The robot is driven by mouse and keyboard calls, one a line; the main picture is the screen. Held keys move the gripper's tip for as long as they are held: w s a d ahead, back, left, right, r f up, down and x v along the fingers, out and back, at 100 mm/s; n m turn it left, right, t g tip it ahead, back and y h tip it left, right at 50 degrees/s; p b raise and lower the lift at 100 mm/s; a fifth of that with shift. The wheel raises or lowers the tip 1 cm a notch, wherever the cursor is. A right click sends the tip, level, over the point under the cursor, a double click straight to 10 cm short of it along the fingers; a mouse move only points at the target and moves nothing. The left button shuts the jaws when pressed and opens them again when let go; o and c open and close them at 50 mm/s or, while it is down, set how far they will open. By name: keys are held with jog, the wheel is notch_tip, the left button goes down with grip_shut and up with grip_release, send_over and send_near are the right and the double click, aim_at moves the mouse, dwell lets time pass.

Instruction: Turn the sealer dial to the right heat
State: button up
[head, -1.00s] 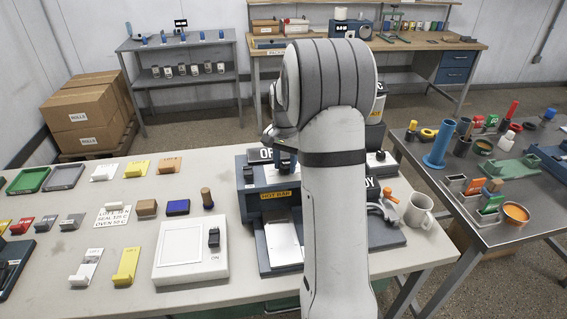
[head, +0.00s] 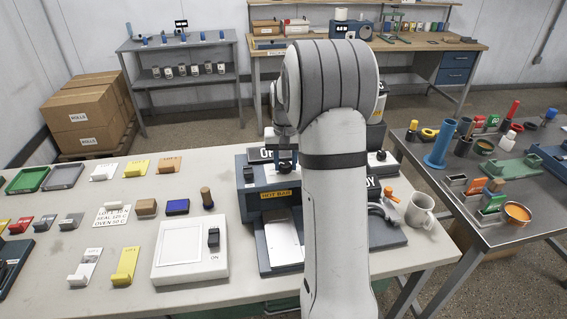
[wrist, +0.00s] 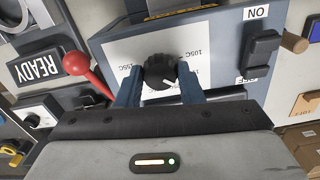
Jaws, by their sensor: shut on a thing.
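The sealer dial (wrist: 158,66), a black ribbed knob with a white pointer mark, sits on a white scale plate (wrist: 115,50) with upside-down heat labels, among them 105C. The mark points toward the lower right of the wrist view. My gripper (wrist: 160,76) is shut on the dial, with one blue finger on each side. In the head view, the blue sealer (head: 256,203) with a HOT BAR label stands on the pale table, partly hidden by my arm. The dial cannot be made out there. A lot card (head: 112,215) on the table carries SEAL and OVEN lines in small print.
A READY sign (wrist: 42,66) stands beyond the lever.

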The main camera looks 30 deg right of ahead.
aim_at(285, 164)
jog(key=shift+w+r+n, duration=0.2)
jog(key=shift+n, duration=0.8)
jog(key=o, duration=0.8)
jog(key=shift+f, duration=0.1)
jog(key=shift+o, duration=1)
jog(key=shift+s, duration=0.1)
notch_tip(285, 164, up, 7)
jog(key=shift+r+b, duration=0.2)
jog(key=shift+b, duration=0.25)
jog(key=shift+r, duration=0.15)
jog(key=shift+a, duration=0.1)
